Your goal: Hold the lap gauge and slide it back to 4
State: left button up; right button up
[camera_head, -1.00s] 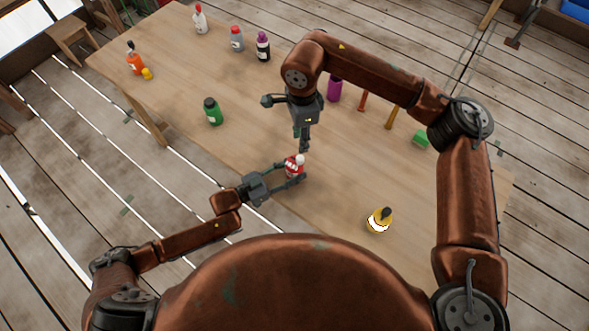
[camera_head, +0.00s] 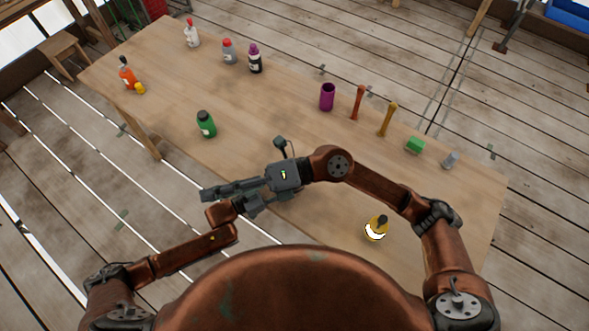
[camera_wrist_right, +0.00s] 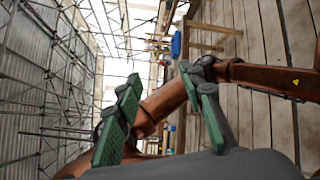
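I cannot make out a lap gauge in either view. My right gripper (camera_head: 228,199) reaches left across the table's near edge. In the right wrist view its two green-padded fingers (camera_wrist_right: 160,76) stand apart with nothing held between them, and a copper-coloured arm link of mine shows beyond. My left gripper is mostly hidden behind the right one, so its fingers cannot be read. The red bottle with a white top, seen earlier at the left gripper, is hidden now.
The wooden table (camera_head: 300,125) carries a green bottle (camera_head: 206,124), a purple cup (camera_head: 327,97), a red-brown stick (camera_head: 358,102), an amber stick (camera_head: 387,120), a green block (camera_head: 415,146) and a yellow bottle (camera_head: 376,229). Several bottles stand at the far left. The table's middle is clear.

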jog(key=w+d+r+m+t+y, duration=0.25)
jog(key=d+r+m+y, duration=0.2)
jog(key=m, duration=0.25)
jog(key=w+d+f+m+t, duration=0.3)
jog(key=w+d+m+t, duration=0.35)
jog(key=m+t, duration=0.45)
jog(key=w+d+f+m+t+h, duration=0.1)
jog(key=w+d+f+m+h, duration=0.15)
jog(key=f+m, duration=0.45)
jog(key=w+d+f+m+t+h, duration=0.15)
jog(key=d+f+m+h, duration=0.3)
jog(key=f, duration=0.55)
jog(key=w+d+f+m+t+h, duration=0.1)
jog(key=d+f+m+t+h, duration=0.15)
jog(key=f+m, duration=0.45)
jog(key=shift+n+g, duration=0.35)
jog(key=shift+n, duration=0.2)
jog(key=w+a, duration=0.1)
jog(key=w, duration=0.1)
jog(key=w+a+f, duration=0.1)
jog(key=w+a, duration=0.1)
jog(key=shift+w+a+f, duration=0.15)
jog(key=shift+w+a, duration=0.05)
jog(key=shift+a, duration=0.1)
jog(key=shift+c, duration=0.4)
grip_shut()
